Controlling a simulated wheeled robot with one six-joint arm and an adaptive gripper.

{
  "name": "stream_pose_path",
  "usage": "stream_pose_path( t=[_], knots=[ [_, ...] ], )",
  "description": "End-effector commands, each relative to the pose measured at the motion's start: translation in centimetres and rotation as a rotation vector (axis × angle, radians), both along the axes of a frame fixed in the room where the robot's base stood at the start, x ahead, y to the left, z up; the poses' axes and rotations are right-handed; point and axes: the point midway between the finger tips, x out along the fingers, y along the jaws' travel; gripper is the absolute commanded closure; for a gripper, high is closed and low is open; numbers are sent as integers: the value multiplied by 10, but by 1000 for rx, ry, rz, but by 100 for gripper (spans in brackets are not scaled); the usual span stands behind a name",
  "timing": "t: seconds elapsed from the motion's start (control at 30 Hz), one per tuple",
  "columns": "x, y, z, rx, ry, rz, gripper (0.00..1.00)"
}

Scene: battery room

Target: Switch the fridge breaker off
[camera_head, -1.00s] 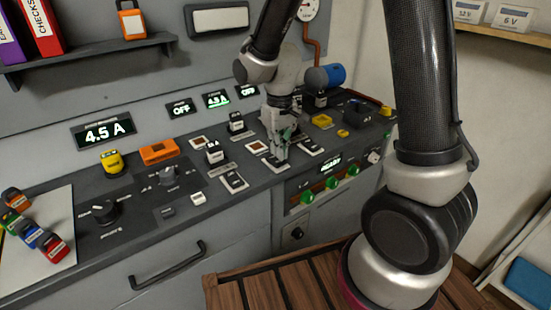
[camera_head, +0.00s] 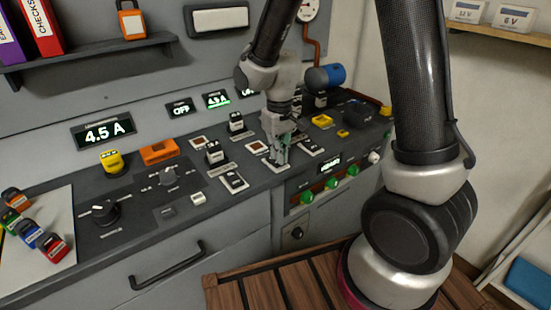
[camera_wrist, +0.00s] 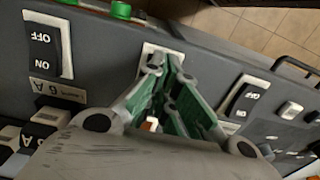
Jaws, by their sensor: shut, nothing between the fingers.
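My gripper (camera_head: 280,158) is shut and empty, with its green fingers pointing down at the middle of a row of rocker breakers on the console. In the wrist view its fingertips (camera_wrist: 168,60) cover most of the middle breaker's white plate (camera_wrist: 149,50); its rocker is hidden, and I cannot tell whether they touch. Another breaker (camera_wrist: 45,50), with ON and OFF marks, is left in the wrist view and right of my gripper in the head view (camera_head: 310,147). A third breaker (camera_wrist: 243,98) is right in the wrist view, left in the head view (camera_head: 234,181). I cannot read which is the fridge's.
Green knobs (camera_head: 331,183) line the front panel.

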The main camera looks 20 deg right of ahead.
Motion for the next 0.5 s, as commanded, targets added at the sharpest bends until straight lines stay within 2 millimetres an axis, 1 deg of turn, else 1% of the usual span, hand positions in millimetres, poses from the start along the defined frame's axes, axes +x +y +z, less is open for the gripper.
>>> stream_pose_path(
  t=[0.5],
  knots=[
    [0, 0, -6, 0, 1, 0, 100]
  ],
)
